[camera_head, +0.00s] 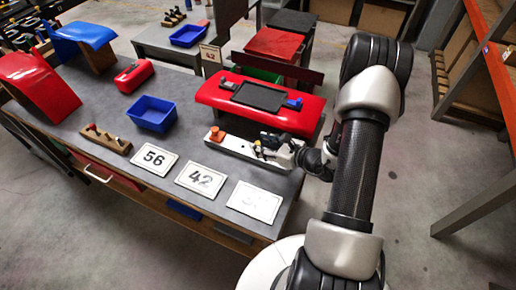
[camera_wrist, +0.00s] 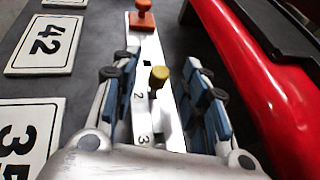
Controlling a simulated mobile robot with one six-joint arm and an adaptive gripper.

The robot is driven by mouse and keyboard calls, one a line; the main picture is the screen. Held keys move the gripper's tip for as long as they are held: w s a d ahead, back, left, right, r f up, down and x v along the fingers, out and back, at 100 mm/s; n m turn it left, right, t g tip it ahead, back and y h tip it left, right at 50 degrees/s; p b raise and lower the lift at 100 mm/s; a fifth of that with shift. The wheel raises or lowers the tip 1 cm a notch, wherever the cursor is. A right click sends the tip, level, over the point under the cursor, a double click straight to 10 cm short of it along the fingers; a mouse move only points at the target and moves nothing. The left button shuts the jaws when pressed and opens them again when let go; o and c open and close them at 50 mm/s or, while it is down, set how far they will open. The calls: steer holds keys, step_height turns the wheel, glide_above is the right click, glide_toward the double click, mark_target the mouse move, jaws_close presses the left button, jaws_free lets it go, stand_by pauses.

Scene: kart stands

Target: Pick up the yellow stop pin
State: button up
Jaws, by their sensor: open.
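The yellow stop pin (camera_wrist: 160,74) stands on a white numbered rail (camera_wrist: 146,105), in the middle of the wrist view. My gripper (camera_wrist: 158,68) is open, with one blue-padded finger on each side of the pin; a gap shows on both sides. In the head view my gripper (camera_head: 276,146) is low over the right end of the white rail (camera_head: 232,144). The pin is hard to make out there among the fingers. A red-orange stop (camera_wrist: 142,18) sits at the rail's far end, also in the head view (camera_head: 217,134).
A red kart panel (camera_head: 210,96) with a black tray (camera_head: 260,96) lies close beside the rail. Number plates 56 (camera_head: 150,159), 42 (camera_head: 201,179) and a third (camera_head: 254,201) line the table's front. A blue bin (camera_head: 152,113) and a wooden peg block (camera_head: 105,139) stand left.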

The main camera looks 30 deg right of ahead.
steer(key=x, duration=0.3)
steer(key=shift+c, duration=0.3)
jaws_close()
